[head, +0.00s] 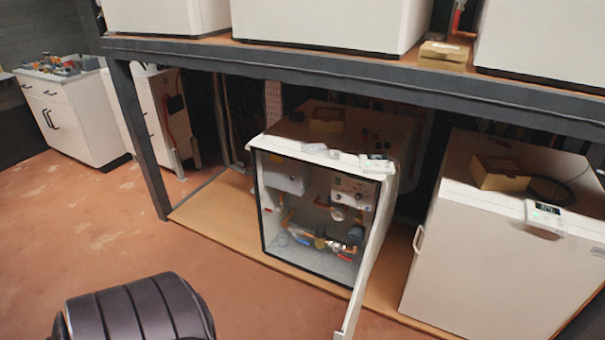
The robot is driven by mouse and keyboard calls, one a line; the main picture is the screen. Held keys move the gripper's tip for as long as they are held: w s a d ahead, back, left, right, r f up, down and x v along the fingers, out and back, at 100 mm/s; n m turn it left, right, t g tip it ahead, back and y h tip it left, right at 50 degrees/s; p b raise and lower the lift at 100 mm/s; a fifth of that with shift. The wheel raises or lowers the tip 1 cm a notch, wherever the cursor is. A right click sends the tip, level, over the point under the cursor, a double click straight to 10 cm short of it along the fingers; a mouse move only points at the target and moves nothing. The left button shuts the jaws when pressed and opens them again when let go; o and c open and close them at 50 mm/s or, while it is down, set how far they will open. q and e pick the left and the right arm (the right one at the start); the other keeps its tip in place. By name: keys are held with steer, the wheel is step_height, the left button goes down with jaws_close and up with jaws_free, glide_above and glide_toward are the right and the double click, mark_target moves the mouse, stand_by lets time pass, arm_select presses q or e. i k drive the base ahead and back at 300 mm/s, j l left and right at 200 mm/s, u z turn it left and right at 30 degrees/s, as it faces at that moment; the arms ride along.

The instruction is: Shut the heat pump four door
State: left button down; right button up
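A white heat pump (277,250) stands on the lower wooden shelf in the middle of the head view. Its front is open and shows pipes, valves and grey boxes inside. Its door (368,265) is hinged on the right side and stands swung out toward me, seen nearly edge-on. The lower end of the door reaches past the shelf's front edge. I cannot read a number on this unit. Neither of my grippers is in view.
A closed white unit (480,255) stands to the right on the same shelf (225,210). A dark frame beam (330,80) crosses above, with more units on top. White cabinets (75,110) stand at the left. Reddish floor (100,215) is open in front.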

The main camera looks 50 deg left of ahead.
mark_target(349, 309)
steer(key=i+l+u, duration=0.1)
steer(key=u, duration=0.35)
steer(key=i+l+u, duration=0.2)
steer(key=u, duration=0.25)
steer(key=i+l+u, duration=0.2)
steer(key=u, duration=0.25)
steer(key=l+u, duration=0.25)
steer(key=u, duration=0.15)
steer(key=i+l, duration=0.05)
